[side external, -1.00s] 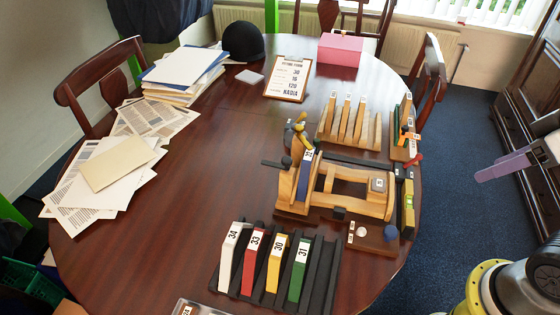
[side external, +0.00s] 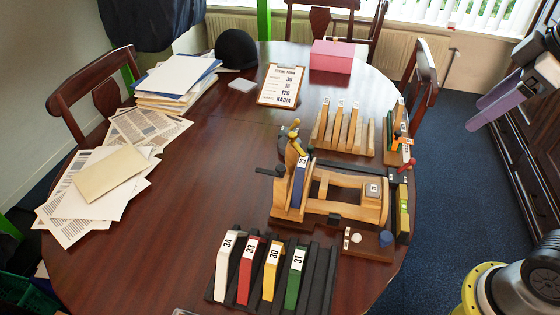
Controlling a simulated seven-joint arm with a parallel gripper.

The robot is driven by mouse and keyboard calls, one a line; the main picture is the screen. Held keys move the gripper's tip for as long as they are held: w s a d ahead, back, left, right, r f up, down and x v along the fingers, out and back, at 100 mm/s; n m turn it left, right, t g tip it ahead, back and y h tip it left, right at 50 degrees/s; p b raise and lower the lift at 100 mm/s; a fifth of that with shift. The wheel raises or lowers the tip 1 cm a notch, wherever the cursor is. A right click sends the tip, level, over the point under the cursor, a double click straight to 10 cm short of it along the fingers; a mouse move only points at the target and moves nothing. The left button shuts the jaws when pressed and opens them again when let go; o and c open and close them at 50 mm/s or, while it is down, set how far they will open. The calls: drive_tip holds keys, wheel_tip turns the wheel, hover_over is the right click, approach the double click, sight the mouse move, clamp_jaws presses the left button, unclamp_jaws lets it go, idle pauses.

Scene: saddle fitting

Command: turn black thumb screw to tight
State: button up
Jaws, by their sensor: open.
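A wooden saddle fixture (side external: 335,208) stands on the right half of the table. A blue piece with a white label (side external: 300,180) stands upright at its left end. A small black knob (side external: 334,218) sits at the fixture's front edge, and a black bar-shaped handle (side external: 268,171) sticks out on its left. I cannot tell for certain which is the black thumb screw, nor how tight it is. My gripper (side external: 484,116), with lavender fingers, is at the upper right beyond the table's edge. It is open, empty and well apart from the fixture.
A black rack (side external: 318,282) with numbered white, red, yellow and green pieces stands in front. A wooden rack (side external: 360,145) with upright pieces stands behind. A clipboard (side external: 280,86), pink box (side external: 331,57) and papers (side external: 100,185) lie farther off. The table's middle left is clear.

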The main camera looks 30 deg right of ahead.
drive_tip(key=w+a+r+n+g, duration=0.1)
drive_tip(key=w+a+r+n, duration=0.25)
drive_tip(key=w, duration=0.55)
drive_tip(key=n+g, duration=0.4)
drive_tip(key=n, duration=0.1)
hover_over(281, 167)
wheel_tip(281, 167, down, 14)
drive_tip(key=shift+m, duration=0.25)
wheel_tip(281, 167, down, 14)
drive_tip(key=shift+r, duration=0.25)
clamp_jaws()
